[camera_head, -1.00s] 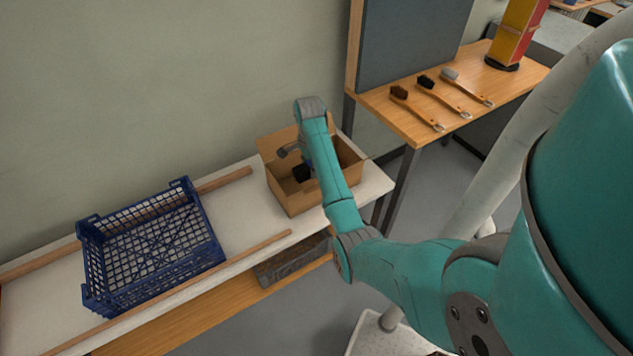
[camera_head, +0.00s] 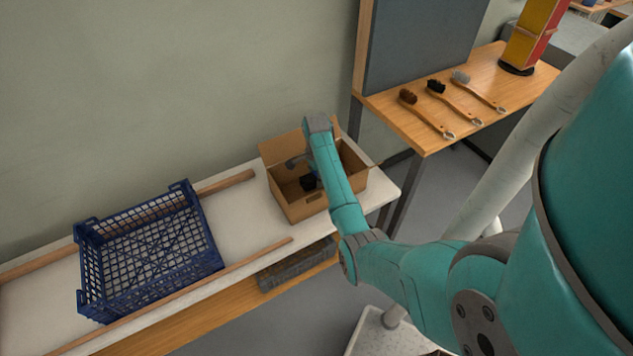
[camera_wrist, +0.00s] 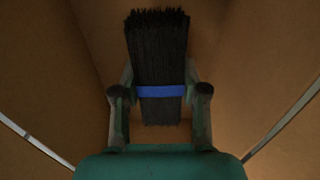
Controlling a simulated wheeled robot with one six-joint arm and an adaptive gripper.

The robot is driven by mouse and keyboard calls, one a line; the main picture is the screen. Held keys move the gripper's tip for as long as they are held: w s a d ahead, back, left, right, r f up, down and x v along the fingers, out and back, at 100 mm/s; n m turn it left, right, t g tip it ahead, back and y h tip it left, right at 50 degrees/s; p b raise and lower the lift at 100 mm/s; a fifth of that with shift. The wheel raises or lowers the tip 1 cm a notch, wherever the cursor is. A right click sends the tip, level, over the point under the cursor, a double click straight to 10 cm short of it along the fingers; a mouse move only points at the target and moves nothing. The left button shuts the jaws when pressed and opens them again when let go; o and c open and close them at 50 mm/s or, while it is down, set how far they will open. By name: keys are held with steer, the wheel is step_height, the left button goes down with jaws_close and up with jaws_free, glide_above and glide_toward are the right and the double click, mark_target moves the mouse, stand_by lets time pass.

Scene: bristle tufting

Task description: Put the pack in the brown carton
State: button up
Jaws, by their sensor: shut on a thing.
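The pack is a bundle of black bristles (camera_wrist: 158,50) with a blue band around it, seen in the wrist view. My gripper (camera_wrist: 160,98) is shut on it, one finger on each side near the band. The brown carton (camera_head: 300,208) stands open on the white bench top in the head view, flaps spread. My gripper (camera_head: 308,182) reaches down inside the carton, with the pack in it. Brown cardboard walls surround the pack in the wrist view. Whether the pack touches the carton floor I cannot tell.
A blue mesh crate (camera_head: 150,250) stands on the white bench (camera_head: 240,220), left of the carton, between wooden rails. A wooden table (camera_head: 400,110) at the upper right holds several brushes (camera_head: 452,100). A grey panel (camera_head: 420,45) rises behind the carton's right side.

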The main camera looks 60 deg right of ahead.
steer(key=shift+f, duration=1.3)
steer(key=o, duration=1.2)
steer(key=shift+f, duration=0.1)
step_height(320, 180, up, 12)
steer(key=shift+r, duration=0.15)
